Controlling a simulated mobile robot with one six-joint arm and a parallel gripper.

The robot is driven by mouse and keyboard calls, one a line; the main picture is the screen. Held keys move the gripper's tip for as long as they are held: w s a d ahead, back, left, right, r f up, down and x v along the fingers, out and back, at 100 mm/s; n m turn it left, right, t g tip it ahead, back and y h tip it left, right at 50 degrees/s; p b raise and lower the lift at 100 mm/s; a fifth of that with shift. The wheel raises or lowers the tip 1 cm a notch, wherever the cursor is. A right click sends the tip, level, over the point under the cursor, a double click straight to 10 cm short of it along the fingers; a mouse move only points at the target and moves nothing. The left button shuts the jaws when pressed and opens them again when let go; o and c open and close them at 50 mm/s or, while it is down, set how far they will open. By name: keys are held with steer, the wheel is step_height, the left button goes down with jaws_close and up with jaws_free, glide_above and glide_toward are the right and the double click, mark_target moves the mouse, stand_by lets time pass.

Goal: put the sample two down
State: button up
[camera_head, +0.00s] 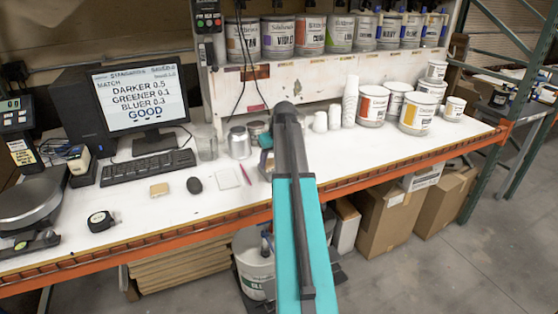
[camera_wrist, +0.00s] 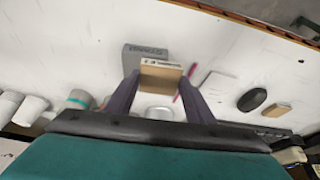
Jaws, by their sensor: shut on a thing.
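My gripper (camera_wrist: 161,84) is shut on a small tan block with a white labelled edge, which I take to be sample two (camera_wrist: 161,76). The label is too small to read. The block sits between the two dark fingertips, over the white bench. A grey card with dark lettering, seemingly the standard (camera_wrist: 146,53), lies right behind the block in the wrist view and is partly covered by it. Whether the block touches the card or bench, I cannot tell. In the head view my arm hides most of the gripper and the block.
A silver can (camera_head: 239,142) stands near the gripper, with a red pen (camera_head: 245,174), notepad (camera_head: 226,179) and mouse (camera_head: 194,185) to the left. White cups (camera_head: 350,101) and paint tubs (camera_head: 373,105) stand to the right. The front of the white bench (camera_head: 350,168) is clear.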

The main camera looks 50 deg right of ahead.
steer(key=shift+w+d+f+p, duration=0.15)
steer(key=shift+w+d, duration=0.1)
steer(key=shift+d, duration=0.5)
steer(key=shift+w+d+p, duration=0.15)
steer(key=shift+w+d, duration=0.1)
steer(key=shift+d, duration=0.45)
steer(key=shift+w+d+p, duration=0.25)
steer(key=shift+d+p, duration=0.05)
steer(key=shift+d, duration=0.3)
steer(key=shift+f+p, duration=0.8)
steer(key=shift+f, duration=1.05)
steer(key=shift+f, duration=0.15)
steer(key=o, duration=1)
